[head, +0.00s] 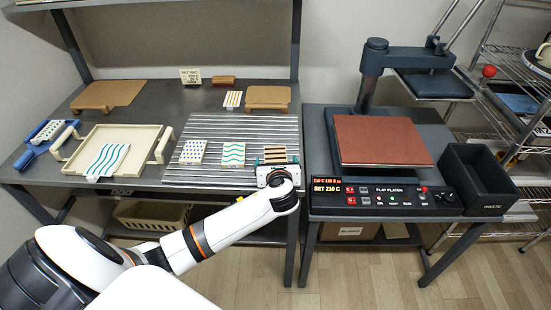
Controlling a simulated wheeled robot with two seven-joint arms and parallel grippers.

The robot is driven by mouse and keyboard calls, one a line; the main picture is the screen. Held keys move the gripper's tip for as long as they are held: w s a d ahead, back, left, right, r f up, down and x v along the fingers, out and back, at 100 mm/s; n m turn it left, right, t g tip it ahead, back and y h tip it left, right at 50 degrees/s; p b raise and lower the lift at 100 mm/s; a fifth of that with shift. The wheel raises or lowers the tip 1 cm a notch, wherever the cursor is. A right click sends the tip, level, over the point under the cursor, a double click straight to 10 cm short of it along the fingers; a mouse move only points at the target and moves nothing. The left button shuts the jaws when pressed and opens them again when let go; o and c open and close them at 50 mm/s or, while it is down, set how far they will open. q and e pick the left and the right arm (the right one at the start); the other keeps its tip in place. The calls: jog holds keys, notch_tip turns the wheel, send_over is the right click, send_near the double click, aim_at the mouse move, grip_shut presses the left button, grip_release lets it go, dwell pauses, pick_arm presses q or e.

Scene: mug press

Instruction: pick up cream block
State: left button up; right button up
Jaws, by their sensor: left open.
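A small cream block (66,134) lies at the far left of the table, beside a blue piece (46,131). My left gripper (277,160) is far to the right of it, low over the right end of the slatted surface. The gripper is open, with its fingers around or just above a brown-and-dark striped piece (276,150); I cannot tell whether they touch it. My wrist hides the near side of that piece. My right gripper is not in view.
A cream tray (152,135) holding a wavy-striped sheet (107,160) stands right of the block. A dotted piece (192,151) and a teal-waved piece (232,153) lie on the slats (215,125). A press (383,140) and dark bin (478,180) stand right.

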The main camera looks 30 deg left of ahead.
aim_at(276, 157)
pick_arm(q)
jog(key=x, duration=0.4)
jog(key=shift+w+a+f, duration=0.1)
jog(key=shift+w+f, duration=0.1)
jog(key=shift+f, duration=0.2)
jog(key=c, duration=1.1)
